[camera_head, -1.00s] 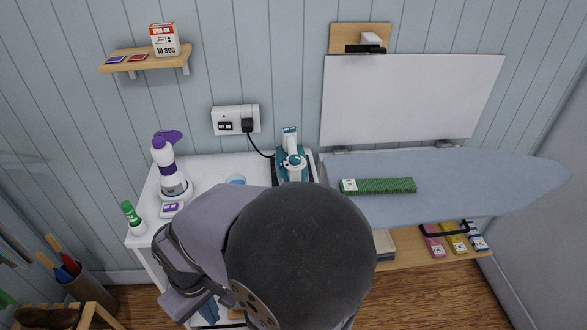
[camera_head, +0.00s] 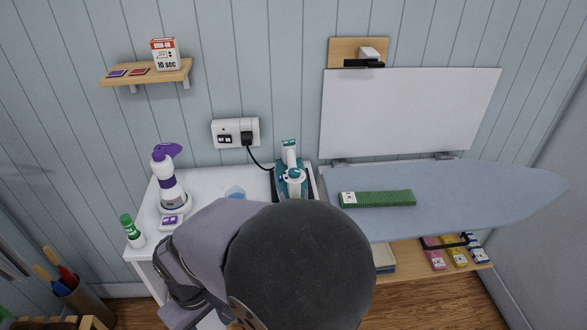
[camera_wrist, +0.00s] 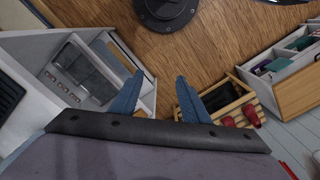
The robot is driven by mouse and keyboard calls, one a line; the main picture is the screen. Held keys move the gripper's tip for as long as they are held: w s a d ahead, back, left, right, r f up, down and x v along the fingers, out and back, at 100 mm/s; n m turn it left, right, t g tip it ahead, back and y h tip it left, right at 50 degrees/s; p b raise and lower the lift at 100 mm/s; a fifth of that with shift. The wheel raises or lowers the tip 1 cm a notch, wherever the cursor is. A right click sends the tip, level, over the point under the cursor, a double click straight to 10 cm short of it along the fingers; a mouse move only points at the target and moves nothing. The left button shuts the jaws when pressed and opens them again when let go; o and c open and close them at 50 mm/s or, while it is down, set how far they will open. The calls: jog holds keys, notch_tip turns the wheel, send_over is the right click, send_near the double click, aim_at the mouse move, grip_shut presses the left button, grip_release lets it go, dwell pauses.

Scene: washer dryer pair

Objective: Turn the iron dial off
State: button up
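The iron (camera_head: 291,177), teal and white, stands on the white cabinet top, just left of the ironing board (camera_head: 480,190). A small teal round part shows on its body, but I cannot make out a dial setting. A cord runs from it up to the wall socket. My arm covers the middle foreground of the head view and hides the gripper there. In the wrist view my gripper (camera_wrist: 160,93) has two blue fingers spread apart with nothing between them. It faces the wooden floor, and the iron is not in that view.
A purple-and-white spray bottle (camera_head: 166,180), a green-capped tube (camera_head: 131,231) and a small purple-marked box (camera_head: 171,221) stand on the cabinet's left. A green strip (camera_head: 378,198) lies on the board. The wall socket (camera_head: 235,132) is behind the iron. An open drawer (camera_wrist: 85,70) shows in the wrist view.

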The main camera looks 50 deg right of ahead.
jog(key=s+d+r+m+g+p, duration=0.1)
jog(key=s+d+m+p, duration=0.1)
jog(key=d+m+p, duration=0.3)
jog(key=m+h+p, duration=0.2)
jog(key=m+h, duration=0.2)
jog(key=m, duration=1)
send_near(294, 171)
jog(key=shift+s+a+f, duration=0.2)
jog(key=shift+s, duration=0.05)
jog(key=shift+f, duration=0.1)
jog(key=shift+p+x, duration=1.55)
jog(key=shift+x, duration=2)
jog(key=shift+w+d, duration=0.2)
